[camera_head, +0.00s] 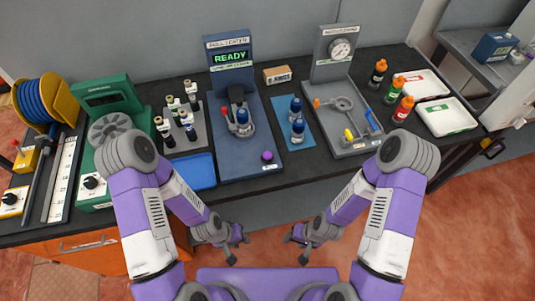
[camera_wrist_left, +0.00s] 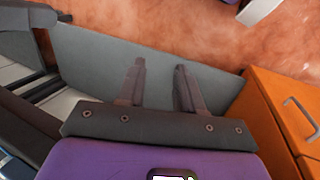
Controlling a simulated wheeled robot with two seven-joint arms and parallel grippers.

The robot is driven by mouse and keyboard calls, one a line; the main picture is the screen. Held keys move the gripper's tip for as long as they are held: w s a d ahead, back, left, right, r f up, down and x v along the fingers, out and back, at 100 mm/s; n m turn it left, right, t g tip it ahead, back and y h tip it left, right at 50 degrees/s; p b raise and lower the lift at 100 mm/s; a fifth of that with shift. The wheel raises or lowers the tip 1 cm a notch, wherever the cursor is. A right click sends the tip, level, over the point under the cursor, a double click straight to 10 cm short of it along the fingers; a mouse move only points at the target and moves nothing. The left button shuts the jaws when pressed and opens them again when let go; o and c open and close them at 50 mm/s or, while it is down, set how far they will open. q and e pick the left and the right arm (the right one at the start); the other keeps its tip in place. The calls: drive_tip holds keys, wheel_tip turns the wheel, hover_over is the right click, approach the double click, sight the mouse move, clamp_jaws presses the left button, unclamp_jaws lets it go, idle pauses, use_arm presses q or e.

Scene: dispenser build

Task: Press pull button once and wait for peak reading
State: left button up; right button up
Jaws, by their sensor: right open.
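The pull tester (camera_head: 233,160) stands mid-bench as a blue-grey base with an upright display (camera_head: 230,57) that reads READY in green. A purple round button (camera_head: 267,156) sits near the base's front right corner. My right gripper (camera_head: 296,250) is open and empty, also in front of the bench.
Left of the tester are a vial rack (camera_head: 182,135), a blue tray (camera_head: 199,171) and a green machine (camera_head: 105,95). Right are blue-capped bottles on a blue mat (camera_head: 285,102), a gauge station (camera_head: 340,48), small bottles and white trays (camera_head: 446,116). An O-rings box (camera_head: 277,75) lies behind.

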use_arm(q)
clamp_jaws()
idle(1.4)
